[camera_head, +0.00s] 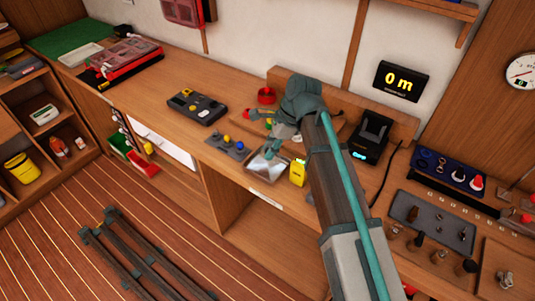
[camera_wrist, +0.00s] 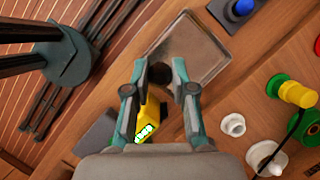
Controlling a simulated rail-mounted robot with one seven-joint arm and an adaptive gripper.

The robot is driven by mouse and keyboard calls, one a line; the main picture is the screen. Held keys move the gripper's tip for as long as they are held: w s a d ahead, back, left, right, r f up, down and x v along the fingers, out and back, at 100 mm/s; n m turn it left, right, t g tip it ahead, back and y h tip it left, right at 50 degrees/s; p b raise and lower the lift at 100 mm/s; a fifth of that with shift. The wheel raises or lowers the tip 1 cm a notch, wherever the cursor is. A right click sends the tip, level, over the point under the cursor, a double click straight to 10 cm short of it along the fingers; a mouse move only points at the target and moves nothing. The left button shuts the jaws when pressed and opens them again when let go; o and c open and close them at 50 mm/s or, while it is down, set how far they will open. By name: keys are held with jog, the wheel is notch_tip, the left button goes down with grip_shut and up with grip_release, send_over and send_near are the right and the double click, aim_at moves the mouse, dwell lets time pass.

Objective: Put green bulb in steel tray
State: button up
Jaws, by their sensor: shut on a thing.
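The steel tray (camera_head: 264,168) lies near the bench's front edge, and its bare metal floor shows in the wrist view (camera_wrist: 205,45). My gripper (camera_head: 270,150) is above the tray's back part in the head view. In the wrist view, my gripper (camera_wrist: 159,75) has its fingers closed around a small dark round thing (camera_wrist: 160,73), over the tray's near corner. No green shows on this thing, so I cannot tell from its colour whether it is the green bulb.
A yellow device (camera_head: 298,172) stands just right of the tray; it shows below my fingers in the wrist view (camera_wrist: 150,112). A grey panel (camera_head: 226,144) with coloured knobs lies left of the tray. A yellow and green spool-like thing (camera_wrist: 296,94) and white pieces lie at the right.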

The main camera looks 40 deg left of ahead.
jog(key=w+a+f, duration=0.1)
jog(key=w+a+f+p, duration=0.1)
jog(key=f, duration=0.1)
jog(key=w+a+f, duration=0.1)
jog(key=f, duration=0.1)
jog(key=shift+f+p, duration=0.15)
jog(key=shift+p, duration=0.15)
jog(key=shift+s+f+p, duration=0.1)
jog(key=shift+f+p, duration=0.65)
jog(key=shift+f, duration=0.75)
jog(key=shift+d+f, duration=0.1)
jog(key=o, duration=0.8)
jog(key=shift+c, duration=0.2)
jog(key=b+v, duration=0.3)
jog(key=v, duration=0.9)
jog(key=shift+b, duration=0.4)
